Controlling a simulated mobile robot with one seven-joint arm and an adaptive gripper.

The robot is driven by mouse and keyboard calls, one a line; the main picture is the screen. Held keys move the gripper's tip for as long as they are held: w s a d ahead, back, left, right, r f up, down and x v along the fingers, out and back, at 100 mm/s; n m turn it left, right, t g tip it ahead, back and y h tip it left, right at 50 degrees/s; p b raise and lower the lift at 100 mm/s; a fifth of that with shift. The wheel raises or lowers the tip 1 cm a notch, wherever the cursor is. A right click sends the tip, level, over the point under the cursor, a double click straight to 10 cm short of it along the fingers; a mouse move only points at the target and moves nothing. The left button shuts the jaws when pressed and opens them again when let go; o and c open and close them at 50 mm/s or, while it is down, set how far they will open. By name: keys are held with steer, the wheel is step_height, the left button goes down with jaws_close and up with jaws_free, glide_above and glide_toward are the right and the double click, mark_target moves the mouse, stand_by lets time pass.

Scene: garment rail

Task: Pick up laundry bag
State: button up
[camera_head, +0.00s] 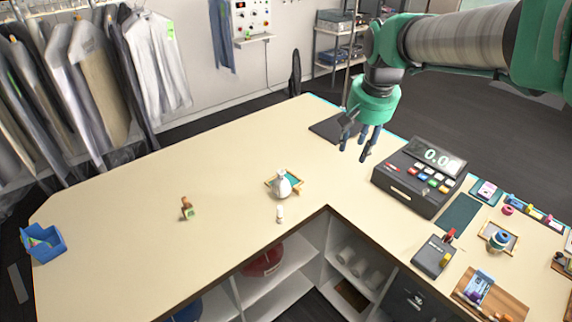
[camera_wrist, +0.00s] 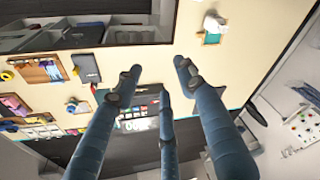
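A small white, sack-like object with a narrow neck (camera_head: 282,184) stands on a teal and wood tray on the counter; it looks like a bag. It also shows near the top of the wrist view (camera_wrist: 212,23). A rounded red thing (camera_head: 263,262) lies on a shelf under the counter, and a blue one (camera_head: 188,310) is partly cut off; I cannot tell whether these are bags. My gripper (camera_head: 360,150) hangs above the counter, right of the white object and apart from it. Its three fingers (camera_wrist: 158,82) are spread, with nothing between them.
A cash register (camera_head: 419,176) stands right of my gripper, with a dark flat pad (camera_head: 330,128) behind. A wooden stamp (camera_head: 187,208), a small white bottle (camera_head: 280,214) and a blue bin (camera_head: 43,243) stand on the counter. Garments hang at left. The counter's left middle is clear.

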steer(key=w+a+f+p, duration=0.2)
steer(key=w+a, duration=0.3)
steer(key=w, duration=0.5)
steer(key=g+p, duration=0.3)
steer(key=p, duration=0.5)
glide_above(281, 172)
step_height(281, 172, down, 22)
steer(key=shift+w+b, duration=0.15)
steer(key=shift+b, duration=0.15)
steer(key=shift+f+p, duration=0.55)
steer(key=shift+f, duration=3.75)
steer(key=shift+f, duration=0.1)
steer(key=shift+f+p, duration=0.7)
steer(key=shift+f, duration=1.75)
